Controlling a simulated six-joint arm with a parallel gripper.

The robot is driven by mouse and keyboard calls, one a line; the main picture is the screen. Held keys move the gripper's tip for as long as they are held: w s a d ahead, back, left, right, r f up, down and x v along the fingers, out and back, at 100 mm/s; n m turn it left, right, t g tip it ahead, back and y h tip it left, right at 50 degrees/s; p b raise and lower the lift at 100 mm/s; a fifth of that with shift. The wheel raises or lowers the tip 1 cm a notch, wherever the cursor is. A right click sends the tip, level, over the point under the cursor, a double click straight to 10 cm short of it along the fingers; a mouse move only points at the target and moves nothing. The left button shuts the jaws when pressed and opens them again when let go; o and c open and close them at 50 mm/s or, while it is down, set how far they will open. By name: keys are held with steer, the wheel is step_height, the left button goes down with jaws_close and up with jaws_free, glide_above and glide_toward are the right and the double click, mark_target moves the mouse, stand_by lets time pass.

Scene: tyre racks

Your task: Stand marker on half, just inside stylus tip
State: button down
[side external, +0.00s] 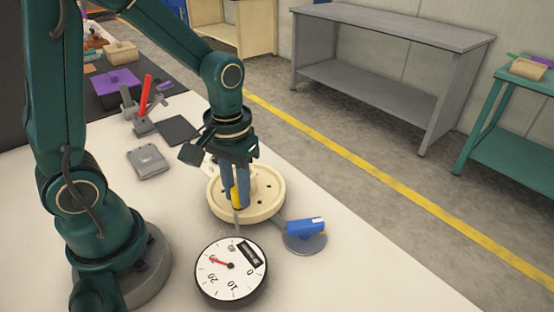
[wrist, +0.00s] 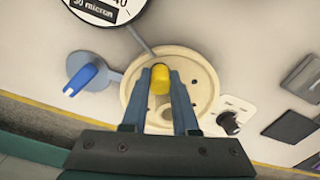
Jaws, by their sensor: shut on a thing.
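The half is a cream round disc (side external: 270,206) with small dark holes, lying on the white bench; it also shows in the wrist view (wrist: 205,75). My gripper (side external: 236,203) is over the half, fingers pointing down. In the wrist view my gripper (wrist: 160,74) is shut on the yellow marker (wrist: 160,82), which is upright between the blue fingers (side external: 235,194). The marker is over the dial-side part of the half; whether its foot touches cannot be told. The stylus is a thin grey rod (wrist: 140,40) running from the dial to the half's rim; its exact tip is unclear.
The large dial gauge (side external: 231,271) stands close in front of the half. A blue lever on a grey round base (side external: 305,230) is beside it. A black knob on a white plate (wrist: 230,121) is on the other side. Grey and dark plates (side external: 148,161) lie farther left.

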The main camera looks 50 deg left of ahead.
steer(key=c, duration=0.7)
jaws_free()
steer(key=shift+f, duration=0.15)
step_height(320, 180, up, 12)
steer(key=m+t, duration=0.4)
steer(key=t, duration=0.2)
glide_toward(236, 189)
steer(key=shift+s+d+r, duration=0.15)
steer(key=shift+d+r, duration=0.8)
